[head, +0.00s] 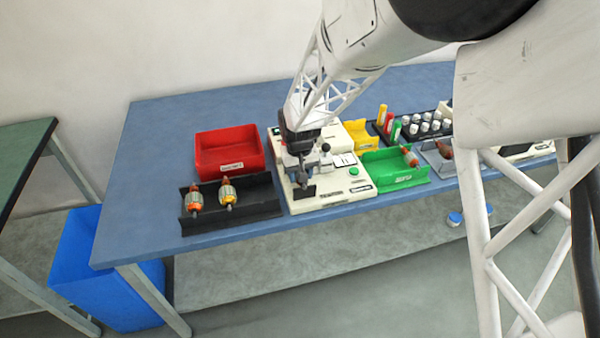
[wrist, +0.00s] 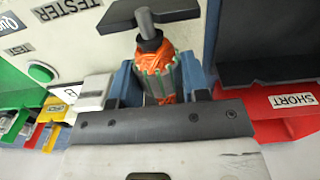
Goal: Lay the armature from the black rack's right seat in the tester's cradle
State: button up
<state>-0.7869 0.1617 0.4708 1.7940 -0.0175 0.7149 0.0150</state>
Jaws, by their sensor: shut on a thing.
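My gripper (head: 302,158) is over the white tester (head: 330,200) in the head view, pointing down. In the wrist view it is shut on an armature (wrist: 160,75) with orange windings and a grey-green core. The armature's grey shaft points towards the tester's front and lies over a dark support of the cradle (wrist: 180,12). I cannot tell whether shaft and support touch. The cradle's dark front part also shows in the head view (head: 304,192). The black rack (head: 262,205) stands left of the tester. Two armatures sit in it; its right end is empty.
A red bin (head: 228,152) stands behind the rack, and a green bin (head: 395,172) right of the tester. A yellow bin (head: 360,135) and a dark holder with several white-topped pieces (head: 425,128) are behind it. The blue table's left end (head: 150,170) is clear.

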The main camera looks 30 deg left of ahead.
dwell(0.3)
jog(key=o, duration=1.1)
jog(key=shift+o, duration=0.2)
jog(key=shift+r, duration=3.85)
